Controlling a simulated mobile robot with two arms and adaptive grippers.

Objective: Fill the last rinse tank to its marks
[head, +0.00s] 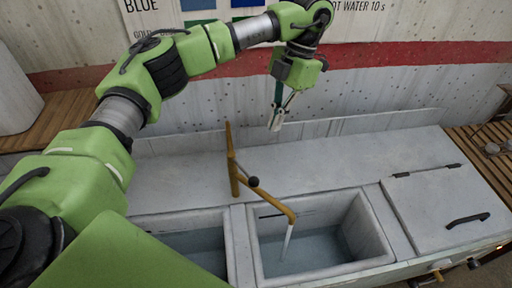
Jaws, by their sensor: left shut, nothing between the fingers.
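An open rinse tank (385,236) stands in the middle of the white counter, with blue-grey water (320,250) low inside it. A brass tap (277,200) with a black knob (253,181) reaches over this tank. A pale stream (287,240) runs from its spout into the water. A short dark line shows on the tank's back wall; I cannot read the level against it. A second open tank (235,255) to the left also holds water and is partly hidden by my left arm. My left gripper (275,126) is shut and empty, above and behind the tap, apart from it.
A closed lid (435,205) with a black handle (467,220) covers the section on the right. Brass valves (437,274) sit on the front edge. The wall with a red stripe and posters rises behind. Wooden slats flank the counter; the counter's back part is clear.

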